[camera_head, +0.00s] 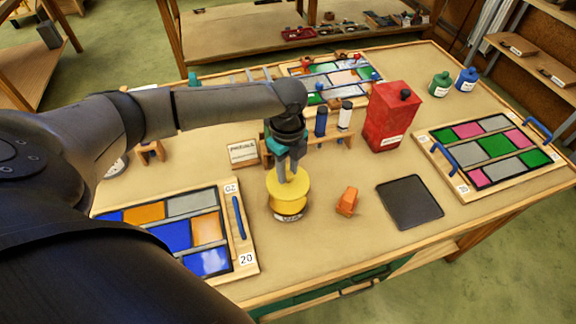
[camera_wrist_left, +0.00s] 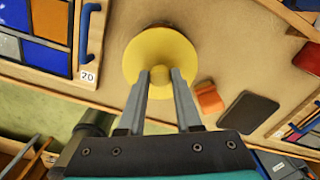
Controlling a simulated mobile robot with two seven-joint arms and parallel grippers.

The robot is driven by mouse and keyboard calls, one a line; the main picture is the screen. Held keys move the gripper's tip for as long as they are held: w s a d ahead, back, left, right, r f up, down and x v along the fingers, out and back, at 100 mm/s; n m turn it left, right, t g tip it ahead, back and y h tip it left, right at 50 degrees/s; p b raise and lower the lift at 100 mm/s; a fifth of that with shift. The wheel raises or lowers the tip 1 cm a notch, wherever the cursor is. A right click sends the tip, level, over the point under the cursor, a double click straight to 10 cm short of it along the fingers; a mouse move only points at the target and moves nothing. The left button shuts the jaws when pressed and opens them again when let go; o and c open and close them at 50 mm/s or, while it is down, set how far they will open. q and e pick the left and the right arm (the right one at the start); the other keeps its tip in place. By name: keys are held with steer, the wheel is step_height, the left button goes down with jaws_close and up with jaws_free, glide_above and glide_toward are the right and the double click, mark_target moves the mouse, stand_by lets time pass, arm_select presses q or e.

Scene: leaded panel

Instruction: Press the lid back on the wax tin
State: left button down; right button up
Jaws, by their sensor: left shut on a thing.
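The yellow lid (camera_head: 289,184) is over the wax tin (camera_head: 289,214), whose dark band and label show below it in the head view. My left gripper (camera_head: 288,172) points down from above and is shut on the lid's knob. In the left wrist view the lid (camera_wrist_left: 140,55) is a round yellow disc, with its knob (camera_wrist_left: 160,76) between the two fingertips (camera_wrist_left: 161,74). I cannot tell whether the lid is fully seated. My right gripper is not in view.
An orange block (camera_head: 347,200) and a dark flat pad (camera_head: 410,202) lie right of the tin. A glass panel tray (camera_head: 247,262) with a blue handle is close on the left. A red canister (camera_head: 391,118) and a wooden rack (camera_head: 345,137) stand behind.

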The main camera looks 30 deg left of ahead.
mark_target(288, 186)
arm_select(q)
steer(key=shift+f+b, duration=2.05)
steer(key=shift+b, duration=0.5)
steer(key=shift+f+b, duration=0.35)
steer(key=shift+f, duration=0.75)
steer(key=shift+p, duration=0.9)
steer(key=shift+f+p, duration=0.1)
steer(key=shift+p, duration=0.6)
steer(key=c, duration=0.5)
jaws_free()
steer(key=shift+f+b, duration=0.5)
steer(key=shift+f, duration=0.6)
stand_by(0.8)
